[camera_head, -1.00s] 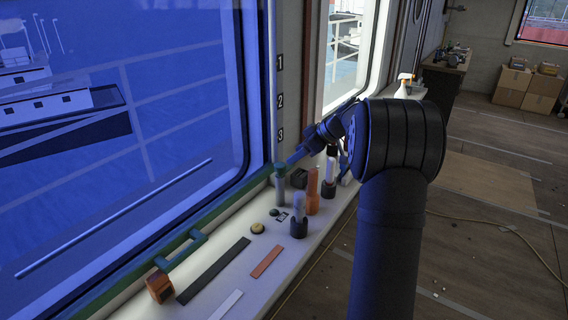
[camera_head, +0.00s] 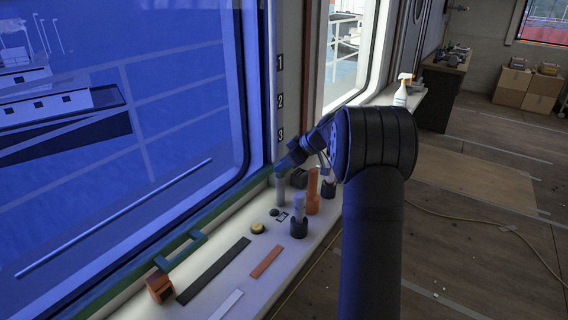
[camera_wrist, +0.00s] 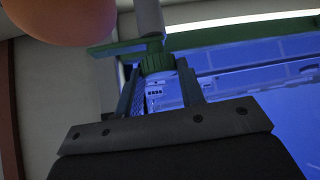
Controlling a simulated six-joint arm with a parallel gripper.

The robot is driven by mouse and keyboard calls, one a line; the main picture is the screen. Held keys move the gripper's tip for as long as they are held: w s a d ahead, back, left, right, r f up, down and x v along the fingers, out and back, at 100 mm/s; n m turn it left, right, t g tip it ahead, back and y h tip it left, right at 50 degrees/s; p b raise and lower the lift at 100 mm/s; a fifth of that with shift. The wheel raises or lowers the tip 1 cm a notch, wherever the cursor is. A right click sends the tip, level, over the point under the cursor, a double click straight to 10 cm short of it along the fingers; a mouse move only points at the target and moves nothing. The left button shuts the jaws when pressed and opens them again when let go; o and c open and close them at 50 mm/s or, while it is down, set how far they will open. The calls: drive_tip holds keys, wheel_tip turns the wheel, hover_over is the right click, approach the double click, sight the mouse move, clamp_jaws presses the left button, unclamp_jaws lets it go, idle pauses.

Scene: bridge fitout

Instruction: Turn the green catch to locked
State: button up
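A green ribbed knob (camera_wrist: 157,63) with a flat green arm (camera_wrist: 116,48) pointing left shows in the wrist view, joined to a grey cylinder (camera_wrist: 149,18). I take it as the green catch. In the head view the grey post (camera_head: 279,190) stands on the sill by the window, its green top mostly hidden by my gripper (camera_head: 284,167). In the wrist view my gripper (camera_wrist: 158,72) is open, with a finger on either side of the knob and gaps between; contact is not clear.
An orange bottle (camera_head: 313,195) stands close by; a rounded orange shape (camera_wrist: 62,15) fills the wrist view's upper left. A clear-topped dark holder (camera_head: 299,228), yellow disc (camera_head: 258,228) and dark strip (camera_head: 214,270) are on the sill.

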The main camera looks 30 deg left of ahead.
clamp_jaws()
drive_tip(key=shift+n, duration=0.3)
drive_tip(key=n+g, duration=0.2)
drive_tip(key=shift+w+n+h, duration=0.25)
drive_tip(key=shift+n+h, duration=0.05)
drive_tip(key=shift+h, duration=0.1)
drive_tip(key=n+g+h, duration=0.1)
drive_tip(key=n, duration=0.1)
drive_tip(key=n+g+h, duration=0.1)
drive_tip(key=n, duration=0.1)
drive_tip(key=shift+w+a+g, duration=0.15)
drive_tip(key=shift+a+g, duration=0.05)
drive_tip(key=shift+g, duration=0.2)
drive_tip(key=shift+w+a+n+g+h, duration=0.1)
drive_tip(key=shift+n+g+h, duration=0.75)
drive_tip(key=shift+n, duration=0.75)
drive_tip(key=o, duration=1)
unclamp_jaws()
